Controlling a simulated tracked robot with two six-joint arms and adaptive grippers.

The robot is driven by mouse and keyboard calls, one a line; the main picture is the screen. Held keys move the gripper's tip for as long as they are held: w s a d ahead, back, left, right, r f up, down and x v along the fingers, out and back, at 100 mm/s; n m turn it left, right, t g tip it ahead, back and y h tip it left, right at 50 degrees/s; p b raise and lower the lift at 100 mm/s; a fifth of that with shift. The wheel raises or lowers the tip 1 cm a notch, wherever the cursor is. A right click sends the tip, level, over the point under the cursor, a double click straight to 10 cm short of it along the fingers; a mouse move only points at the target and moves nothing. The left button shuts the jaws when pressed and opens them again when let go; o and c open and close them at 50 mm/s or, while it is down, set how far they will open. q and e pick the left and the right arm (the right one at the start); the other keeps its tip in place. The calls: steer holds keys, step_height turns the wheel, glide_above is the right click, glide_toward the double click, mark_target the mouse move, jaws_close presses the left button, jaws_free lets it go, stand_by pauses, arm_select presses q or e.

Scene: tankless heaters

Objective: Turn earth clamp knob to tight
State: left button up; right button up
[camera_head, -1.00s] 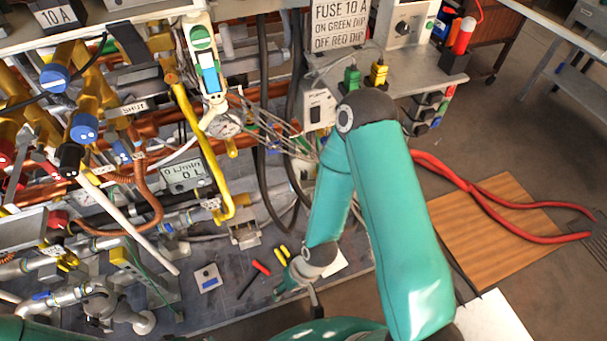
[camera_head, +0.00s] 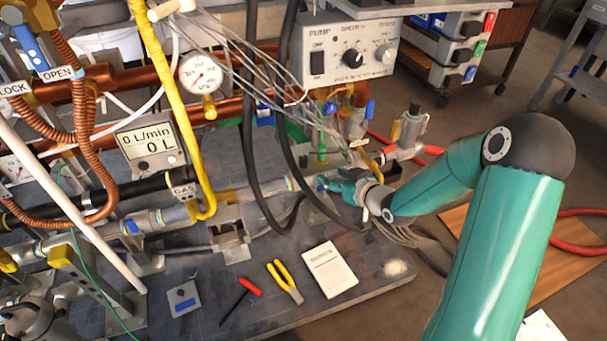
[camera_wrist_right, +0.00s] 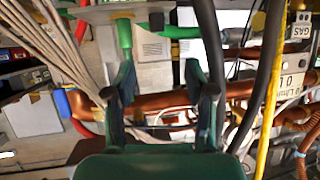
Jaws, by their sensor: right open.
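My right gripper (camera_head: 328,186) is at the right end of the pipework, low over the grey bench. In the right wrist view its two fingers (camera_wrist_right: 160,78) are spread, with nothing held between them. Behind and beyond the fingers runs a copper pipe (camera_wrist_right: 155,101). Green parts (camera_wrist_right: 176,32) show beyond the fingertips, and a green upright piece (camera_head: 321,143) stands near the gripper in the head view. I cannot tell which part is the earth clamp knob, or its setting; thin wires and the gripper cover much of that area. My left gripper is not in view.
Black hoses (camera_head: 249,120) and a bundle of grey wires (camera_head: 265,75) hang close by. A pump control box (camera_head: 346,55) stands above. Pliers (camera_head: 285,281), a white card (camera_head: 330,269) and a red-handled tool (camera_head: 241,299) lie on the bench. The front right bench corner is mostly clear.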

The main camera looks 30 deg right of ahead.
mark_target(306, 161)
steer(key=b+x, duration=0.1)
steer(key=x, duration=0.4)
steer(key=b+x, duration=0.1)
steer(key=x, duration=0.5)
steer(key=b+x, duration=0.1)
steer(key=x, duration=0.4)
steer(key=shift+w+d, duration=0.35)
steer(key=shift+w, duration=0.1)
jaws_close()
